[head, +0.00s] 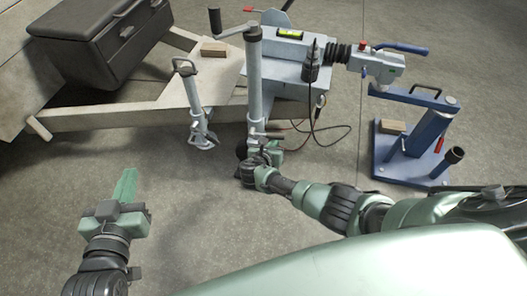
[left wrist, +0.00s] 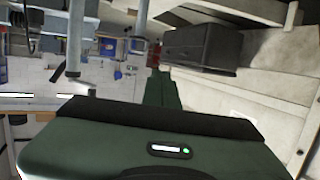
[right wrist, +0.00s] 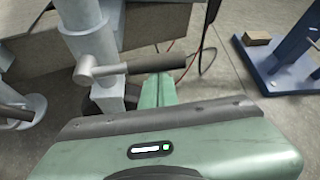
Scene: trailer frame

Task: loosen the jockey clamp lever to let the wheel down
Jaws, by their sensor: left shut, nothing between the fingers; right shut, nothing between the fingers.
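The jockey tube (head: 254,80) stands upright beside the trailer frame, with a crank (head: 215,22) at its top. In the right wrist view, the clamp lever (right wrist: 152,64) sticks out sideways from the tube (right wrist: 90,30), roughly level, with a dark grip. My right gripper (right wrist: 158,92) is shut and empty, its fingertips close below the lever's grip; I cannot tell if they touch. In the head view my right gripper (head: 270,153) is low at the tube and partly hides the wheel (head: 243,165). My left gripper (head: 126,183) is shut and empty, over the floor, well away from the tube.
A prop stand (head: 194,105) stands left of the tube. The coupling head (head: 383,66) sits over a blue stand (head: 425,130) on the right. Cables (head: 322,128) hang near the tube. A dark box (head: 105,40) is on the frame. The floor in front is clear.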

